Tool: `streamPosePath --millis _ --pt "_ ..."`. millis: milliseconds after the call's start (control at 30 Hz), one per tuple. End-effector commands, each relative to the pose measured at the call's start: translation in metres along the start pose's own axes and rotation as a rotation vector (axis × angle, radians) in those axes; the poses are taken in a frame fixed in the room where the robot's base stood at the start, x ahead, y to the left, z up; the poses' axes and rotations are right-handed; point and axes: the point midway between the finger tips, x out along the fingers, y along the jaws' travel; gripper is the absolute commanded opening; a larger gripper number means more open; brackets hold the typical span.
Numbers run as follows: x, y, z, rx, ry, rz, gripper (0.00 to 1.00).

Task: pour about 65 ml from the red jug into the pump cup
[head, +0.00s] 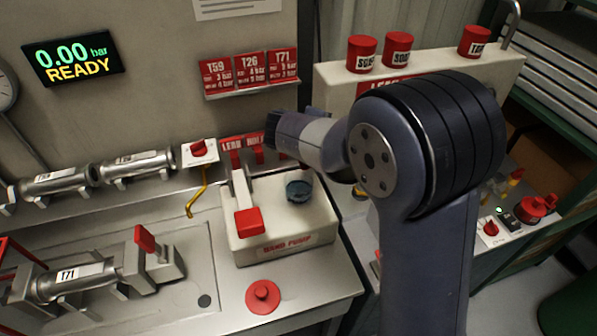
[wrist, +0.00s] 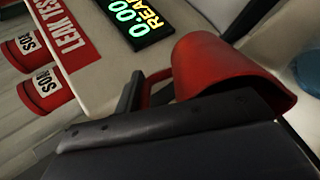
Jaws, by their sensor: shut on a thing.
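The red jug (wrist: 225,68) shows close up in the wrist view, its rounded body and rim beyond the dark fingers. My gripper (wrist: 150,98) is shut on it, seemingly at its handle side. In the head view my arm hides the jug, and I cannot tell how far it is tilted or what is in it. The pump cup (head: 299,190) is a dark blue-grey round cup set in the top of the cream hand pump (head: 280,225). My wrist is above and behind the cup in the head view. The level in the cup is not clear.
The hand pump has a lever with a red grip (head: 249,222) left of the cup. A red knob (head: 263,296) stands on the bench in front. A clamped T71 tube (head: 75,279) lies at left. The display (head: 72,58) reads 0.00 bar READY. Red canisters (head: 398,49) stand on the right-hand cabinet.

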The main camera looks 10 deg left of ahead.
Motion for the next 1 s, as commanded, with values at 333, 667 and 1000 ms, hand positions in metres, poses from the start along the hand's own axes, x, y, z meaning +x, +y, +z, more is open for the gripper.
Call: streamPosePath --millis 333,667,1000 --pt "-0.001 0.007 0.0 -0.001 0.0 -0.082 0.02" --pt "0.008 0.004 0.001 -0.002 0.0 -0.191 0.02" --pt "0.03 -0.009 0.0 0.0 0.004 -0.332 0.02"
